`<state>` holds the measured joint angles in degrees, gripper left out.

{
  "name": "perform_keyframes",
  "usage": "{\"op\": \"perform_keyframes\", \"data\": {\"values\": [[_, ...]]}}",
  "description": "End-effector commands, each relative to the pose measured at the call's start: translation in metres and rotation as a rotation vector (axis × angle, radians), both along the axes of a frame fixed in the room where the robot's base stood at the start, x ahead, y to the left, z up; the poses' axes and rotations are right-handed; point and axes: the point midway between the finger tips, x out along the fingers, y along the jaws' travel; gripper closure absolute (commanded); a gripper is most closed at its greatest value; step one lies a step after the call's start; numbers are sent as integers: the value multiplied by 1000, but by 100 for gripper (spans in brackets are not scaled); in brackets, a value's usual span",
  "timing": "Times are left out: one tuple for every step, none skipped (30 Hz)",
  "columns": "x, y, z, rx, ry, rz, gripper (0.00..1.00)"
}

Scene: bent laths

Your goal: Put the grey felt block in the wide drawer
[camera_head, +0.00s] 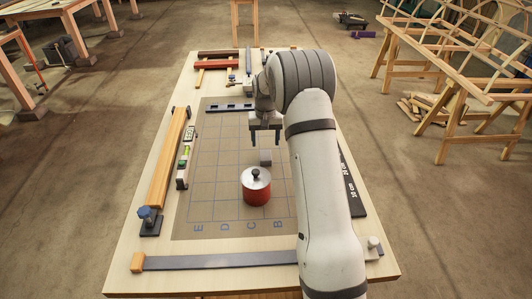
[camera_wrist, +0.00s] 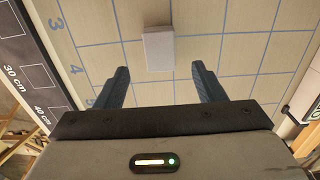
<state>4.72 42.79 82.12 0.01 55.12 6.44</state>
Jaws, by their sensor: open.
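The grey felt block (camera_head: 265,157) is a small light grey block on the gridded mat, just behind the red pot. It also shows in the wrist view (camera_wrist: 158,48), at the top centre. My gripper (camera_head: 265,145) is open, with its two dark fingers pointing down near the block. In the wrist view my gripper (camera_wrist: 160,72) has a finger on each side of the block's near end in the picture, with clear gaps and no contact visible. I cannot make out a wide drawer in either view.
A red pot with a metal lid (camera_head: 257,190) stands close in front of the block. A spirit level (camera_head: 183,165) and a wooden lath (camera_head: 167,160) lie at left. A black ruler (camera_head: 350,185) lies at right. The mat's left half (camera_head: 215,185) is clear.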

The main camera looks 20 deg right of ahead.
Motion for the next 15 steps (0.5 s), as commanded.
{"op": "perform_keyframes", "data": {"values": [[1,0,9,0,-5,0,37],[1,0,14,-1,-4,0,37],[1,0,21,-1,-4,0,37],[1,0,25,-1,-3,0,37],[1,0,29,-1,-3,0,37],[1,0,33,-1,-3,-1,37],[0,0,36,0,-1,-1,37],[0,0,38,0,-1,-1,37],[0,0,42,0,-2,0,37],[-1,0,45,-1,-3,0,37],[-3,0,49,0,-6,2,37],[-7,2,56,-1,-10,4,37],[-12,3,62,-1,-15,7,37],[-17,4,69,-2,-19,10,37],[-26,6,80,-2,-28,16,37]]}}
